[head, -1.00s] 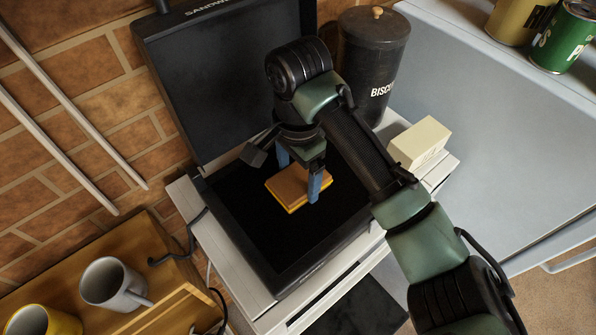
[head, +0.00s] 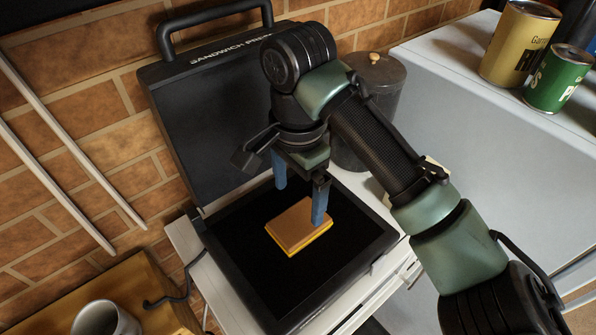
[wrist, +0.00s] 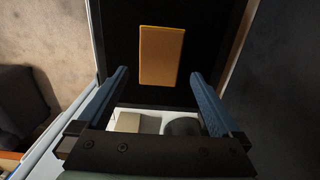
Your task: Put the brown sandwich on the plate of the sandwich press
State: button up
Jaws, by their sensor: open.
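The brown sandwich (head: 299,226), with a yellow edge, lies flat on the black plate of the sandwich press (head: 250,240). The press stands open, its lid raised at the back. My gripper (head: 300,202) is open and empty above the far side of the sandwich, its blue fingers apart. In the head view one fingertip overlaps the sandwich's right part. In the wrist view the sandwich (wrist: 162,56) lies beyond the fingertips of my gripper (wrist: 158,78), clear of both fingers, with the dark plate around it.
A dark biscuit tin (head: 378,85) stands behind the press, partly hidden by my arm. A pale block (wrist: 128,122) is near it. Yellow (head: 520,45) and green (head: 556,78) cans stand at the upper right. A grey mug (head: 105,318) is at the lower left.

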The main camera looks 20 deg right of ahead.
jog(key=shift+r, duration=2.4)
